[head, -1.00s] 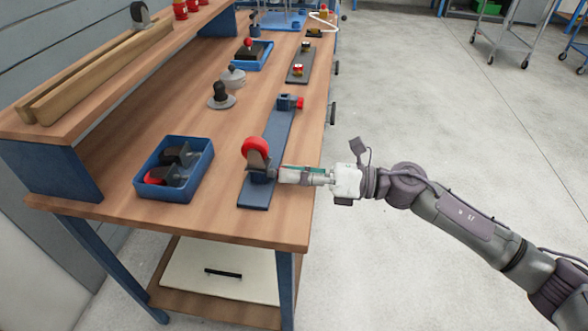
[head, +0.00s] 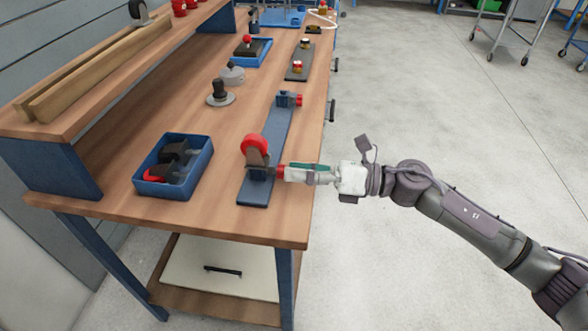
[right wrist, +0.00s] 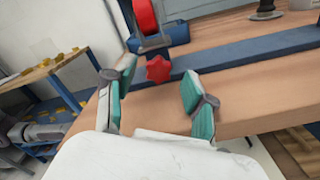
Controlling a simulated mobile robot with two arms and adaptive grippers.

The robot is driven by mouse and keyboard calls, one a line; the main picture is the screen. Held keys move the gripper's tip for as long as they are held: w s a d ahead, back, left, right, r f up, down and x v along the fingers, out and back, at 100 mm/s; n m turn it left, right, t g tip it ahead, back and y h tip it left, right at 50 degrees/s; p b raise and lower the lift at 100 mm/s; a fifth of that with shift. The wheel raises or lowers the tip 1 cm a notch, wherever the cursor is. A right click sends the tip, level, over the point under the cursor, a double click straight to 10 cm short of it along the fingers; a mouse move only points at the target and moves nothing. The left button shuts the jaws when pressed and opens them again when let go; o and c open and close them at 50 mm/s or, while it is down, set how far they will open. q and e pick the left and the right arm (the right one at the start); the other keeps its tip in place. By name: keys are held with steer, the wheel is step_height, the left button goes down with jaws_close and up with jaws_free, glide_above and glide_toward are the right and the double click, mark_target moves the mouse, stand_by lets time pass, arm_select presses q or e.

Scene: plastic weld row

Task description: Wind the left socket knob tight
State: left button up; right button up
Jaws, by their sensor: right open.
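A blue base board (head: 277,137) lies along the bench edge with a blue socket at each end. The near socket (head: 259,174) holds a caster with a red wheel (head: 255,148) standing upright. Its red knob (head: 280,170) faces right, toward my right gripper (head: 288,173). In the right wrist view the star-shaped red knob (right wrist: 158,68) shows just beyond the two teal fingers of my right gripper (right wrist: 158,78). These fingers are apart with nothing between them. The far socket (head: 284,99) has its own red knob (head: 299,100) and no caster. My left gripper is out of view.
A dark stand (head: 220,95) and a grey lidded pot (head: 232,75) are farther back. A grey board (head: 297,69) with small parts lies beyond.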

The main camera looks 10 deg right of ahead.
steer(key=v, duration=1.1)
steer(key=shift+w, duration=0.1)
